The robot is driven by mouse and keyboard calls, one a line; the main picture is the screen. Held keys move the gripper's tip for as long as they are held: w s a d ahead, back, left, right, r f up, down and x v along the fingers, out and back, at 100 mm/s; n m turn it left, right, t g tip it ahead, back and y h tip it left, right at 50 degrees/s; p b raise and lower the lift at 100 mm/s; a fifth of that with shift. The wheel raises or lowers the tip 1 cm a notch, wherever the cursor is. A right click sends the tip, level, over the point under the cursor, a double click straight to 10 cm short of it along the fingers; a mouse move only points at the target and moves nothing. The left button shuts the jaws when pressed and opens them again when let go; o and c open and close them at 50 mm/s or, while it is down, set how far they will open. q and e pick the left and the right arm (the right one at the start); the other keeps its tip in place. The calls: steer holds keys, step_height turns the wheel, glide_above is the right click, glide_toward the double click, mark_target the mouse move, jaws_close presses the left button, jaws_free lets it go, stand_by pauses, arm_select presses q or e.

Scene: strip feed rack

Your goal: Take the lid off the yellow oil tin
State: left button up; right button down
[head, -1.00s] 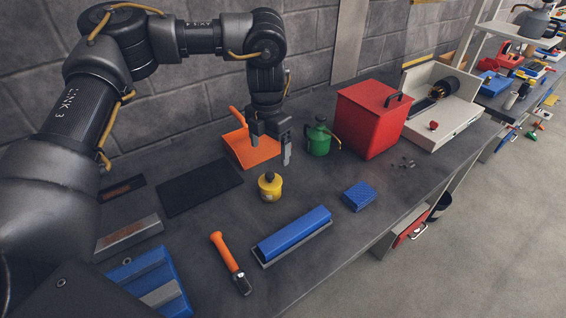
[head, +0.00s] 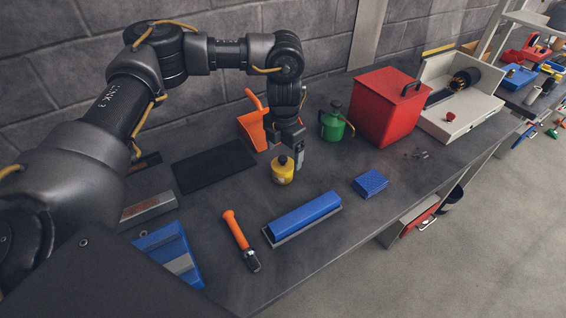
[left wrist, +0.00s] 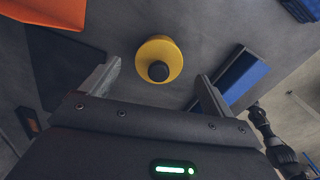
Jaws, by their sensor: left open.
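The yellow oil tin (head: 282,175) stands upright on the dark bench, with its dark lid (head: 283,160) on top. In the left wrist view the tin (left wrist: 165,50) is seen from above, with the round dark lid (left wrist: 158,71) toward its lower side. My left gripper (head: 287,160) is open and empty, pointing down just behind and above the tin. In the left wrist view its two fingers (left wrist: 157,84) stand wide apart on either side of the lid's line, touching nothing. My right gripper is not in view.
An orange dustpan (head: 253,130) and a green oil can (head: 332,123) stand behind. A red box (head: 385,110) is to the right. A blue block (head: 370,183), a blue-topped bar (head: 305,213) and an orange-handled tool (head: 238,235) lie in front. A black mat (head: 212,167) lies left.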

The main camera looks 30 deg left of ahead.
mark_target(284, 157)
arm_select(q)
steer(key=shift+a+f, duration=0.1)
steer(key=shift+f, duration=1.45)
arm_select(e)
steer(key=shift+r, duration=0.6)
arm_select(q)
steer(key=shift+c, duration=0.2)
steer(key=c, duration=1)
steer(key=shift+r, duration=0.15)
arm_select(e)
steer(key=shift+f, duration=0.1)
